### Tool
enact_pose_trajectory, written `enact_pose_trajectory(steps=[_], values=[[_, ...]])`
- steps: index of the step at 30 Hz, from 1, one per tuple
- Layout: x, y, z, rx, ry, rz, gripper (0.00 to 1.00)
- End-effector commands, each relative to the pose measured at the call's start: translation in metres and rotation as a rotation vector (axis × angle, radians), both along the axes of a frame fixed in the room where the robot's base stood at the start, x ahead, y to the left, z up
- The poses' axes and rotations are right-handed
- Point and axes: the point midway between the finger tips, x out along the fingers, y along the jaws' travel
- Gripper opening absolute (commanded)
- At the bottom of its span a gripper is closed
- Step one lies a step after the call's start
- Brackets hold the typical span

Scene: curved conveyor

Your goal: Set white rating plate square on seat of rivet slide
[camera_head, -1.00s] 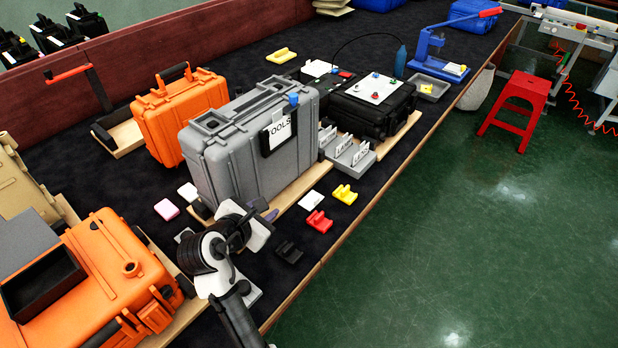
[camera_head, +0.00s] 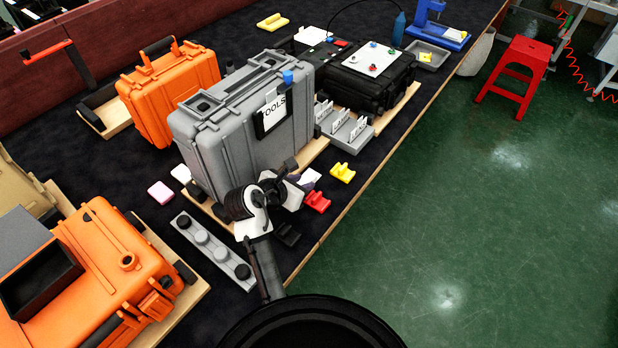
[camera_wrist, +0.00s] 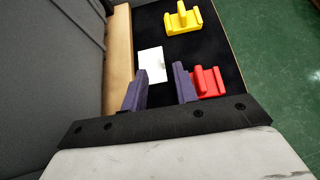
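A white plate (camera_head: 311,175) lies flat on the dark mat beside the grey tool case, partly hidden by my gripper in the head view. My gripper (camera_wrist: 158,88) is open and empty. Its two purple fingers are apart, with the plate beyond their tips, roughly in line with the gap. A blue hand press (camera_head: 432,22) stands at the back of the bench with a small yellow piece (camera_head: 427,57) at its foot. I cannot tell for sure which thing is the rivet slide.
A red block (camera_wrist: 208,82) sits close to the right finger. A yellow block (camera_wrist: 182,18) lies farther off. The grey case (camera_head: 245,135) rises on the left like a wall. A black block (camera_head: 287,234) and a grey bar with round knobs (camera_head: 213,247) are near my arm.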

Motion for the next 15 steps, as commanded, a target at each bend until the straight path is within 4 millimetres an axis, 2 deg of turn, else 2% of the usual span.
enact_pose_trajectory(steps=[9, 15], values=[[0.029, -0.025, -0.020, 0.000, 0.001, -0.002, 0.29], [0.032, -0.028, -0.024, 0.000, 0.000, 0.000, 0.29]])
